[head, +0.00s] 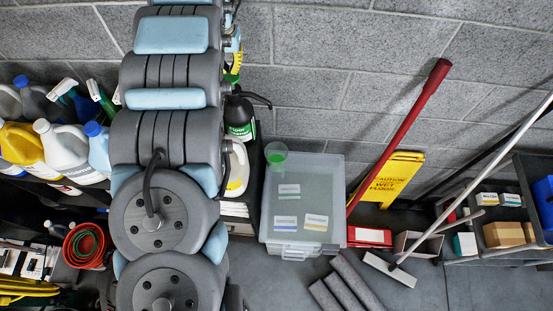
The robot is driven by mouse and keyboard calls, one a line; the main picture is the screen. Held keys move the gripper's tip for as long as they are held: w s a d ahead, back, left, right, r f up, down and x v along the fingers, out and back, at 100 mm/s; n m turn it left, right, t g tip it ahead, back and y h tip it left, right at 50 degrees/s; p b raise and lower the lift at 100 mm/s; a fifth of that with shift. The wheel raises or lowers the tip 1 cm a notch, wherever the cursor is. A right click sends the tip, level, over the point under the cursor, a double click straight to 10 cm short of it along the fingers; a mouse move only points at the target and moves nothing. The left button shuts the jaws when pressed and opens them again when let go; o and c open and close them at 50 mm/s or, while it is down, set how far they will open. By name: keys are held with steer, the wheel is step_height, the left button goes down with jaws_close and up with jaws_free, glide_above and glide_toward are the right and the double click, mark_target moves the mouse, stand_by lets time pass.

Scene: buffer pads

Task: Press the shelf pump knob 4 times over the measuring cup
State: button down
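A black pump bottle (239,118) with a green label stands on the shelf just right of my arm. Its dark spout (257,98) points right, toward the cup. A clear measuring cup (276,148) stands at the back left corner of a clear lidded bin, and green shows inside or on it. My gripper (233,77) shows only in part beside my arm, seemingly just above the pump knob. My arm hides much of it, so its fingers and any contact with the knob cannot be made out.
The clear bin (330,195) stands right of the shelf. A white jug (238,172) is in front of the pump bottle. A red-handled pole (400,135) and yellow wet-floor sign (392,180) lean right. Bottles and jugs (65,150) crowd the left shelf.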

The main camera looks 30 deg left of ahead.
mark_target(231, 76)
steer(key=shift+f+b, duration=1.05)
steer(key=shift+f, duration=1.8)
steer(key=shift+r, duration=1.05)
step_height(231, 76, up, 2)
steer(key=shift+r+p, duration=0.1)
steer(key=shift+p, duration=0.4)
steer(key=shift+r+p, duration=1.1)
steer(key=shift+p, duration=0.05)
